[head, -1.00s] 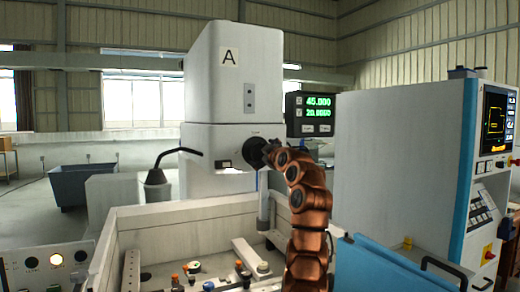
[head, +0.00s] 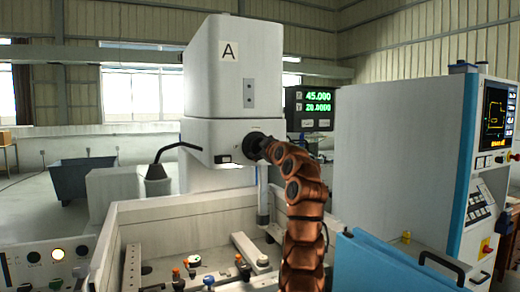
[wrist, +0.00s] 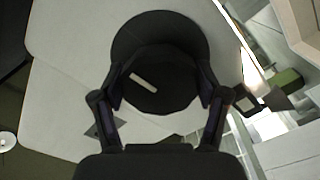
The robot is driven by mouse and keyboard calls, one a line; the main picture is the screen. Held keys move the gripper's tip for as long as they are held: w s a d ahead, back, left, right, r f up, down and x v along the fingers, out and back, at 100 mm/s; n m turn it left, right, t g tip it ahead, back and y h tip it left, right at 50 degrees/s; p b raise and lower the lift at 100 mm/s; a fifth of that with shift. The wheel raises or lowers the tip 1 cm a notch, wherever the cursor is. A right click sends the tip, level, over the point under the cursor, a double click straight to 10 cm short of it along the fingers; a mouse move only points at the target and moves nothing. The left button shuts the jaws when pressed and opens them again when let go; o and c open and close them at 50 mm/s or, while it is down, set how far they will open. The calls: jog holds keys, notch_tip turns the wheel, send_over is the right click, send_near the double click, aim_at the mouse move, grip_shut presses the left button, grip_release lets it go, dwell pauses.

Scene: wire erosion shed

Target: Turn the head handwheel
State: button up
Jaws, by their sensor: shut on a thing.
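The head handwheel (wrist: 160,80) is a dark round wheel with a pale bar-shaped mark, seen face-on in the wrist view. It sits on the front of the white machine head (head: 220,70), marked A; in the head view its dark rim (head: 254,144) shows beside my arm. My gripper (wrist: 160,100) has one finger on each side of the wheel, closed on its rim. In the head view my copper arm reaches up to the wheel and hides part of it. The pale mark on the wheel is tilted, running down to the right.
A readout (head: 309,111) with green digits stands right of the head. A control cabinet (head: 400,165) stands at the right, with a blue panel (head: 385,262) in front. Below is an open work tank (head: 185,212) with clamps and fittings. A bent black pipe (head: 178,147) projects at the left.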

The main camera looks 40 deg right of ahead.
jog(key=shift+c, duration=0.9)
jog(key=shift+f+m+b, duration=0.1)
jog(key=shift+m+b, duration=0.2)
